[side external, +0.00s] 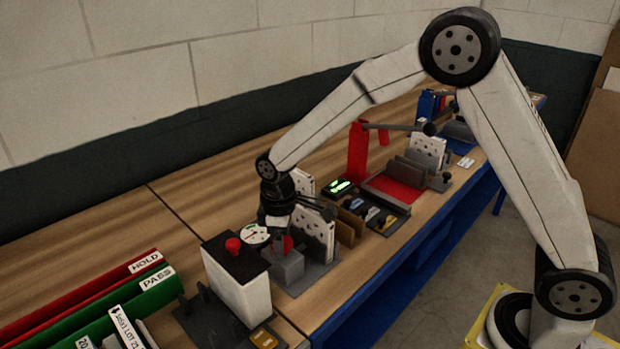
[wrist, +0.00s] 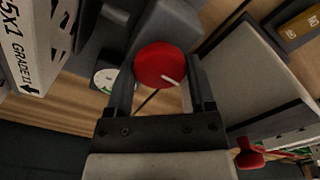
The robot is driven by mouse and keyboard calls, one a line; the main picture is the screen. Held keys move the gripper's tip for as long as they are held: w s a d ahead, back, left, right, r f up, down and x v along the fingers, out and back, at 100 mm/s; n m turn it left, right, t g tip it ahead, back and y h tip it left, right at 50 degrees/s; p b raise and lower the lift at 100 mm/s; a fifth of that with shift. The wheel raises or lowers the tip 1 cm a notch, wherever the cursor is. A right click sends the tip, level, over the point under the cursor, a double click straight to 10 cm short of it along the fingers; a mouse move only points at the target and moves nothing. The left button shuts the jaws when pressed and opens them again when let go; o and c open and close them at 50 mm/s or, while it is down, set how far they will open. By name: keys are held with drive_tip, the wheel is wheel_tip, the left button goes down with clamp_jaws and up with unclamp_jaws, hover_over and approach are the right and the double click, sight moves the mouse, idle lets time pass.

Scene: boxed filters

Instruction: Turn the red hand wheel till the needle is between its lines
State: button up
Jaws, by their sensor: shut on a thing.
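The red hand wheel (wrist: 162,64) has a pale mark on its face and sits on a grey block (side external: 288,268). My gripper (wrist: 160,75) is around the wheel, one finger on each side, and is shut on it. In the side view my gripper (side external: 283,228) points down at the wheel (side external: 284,244), which it partly hides. The round white gauge (side external: 256,235) stands just left of the wheel. It also shows in the wrist view (wrist: 104,79), partly cut off by a finger. The needle's place against its lines is too small to tell.
A white box with a black top and red knob (side external: 233,246) stands close on the left. White filter boxes (side external: 318,232) stand close on the right. Green and red bins (side external: 130,298) lie at the front left. The bench behind the gauge is clear.

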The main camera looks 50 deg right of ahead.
drive_tip(key=m, duration=0.5)
drive_tip(key=shift+r+m, duration=0.1)
drive_tip(key=shift+m, duration=0.2)
drive_tip(key=m, duration=0.5)
drive_tip(key=shift+m, duration=0.3)
drive_tip(key=o, duration=1.2)
drive_tip(key=shift+r, duration=0.1)
drive_tip(key=shift+r, duration=3.8)
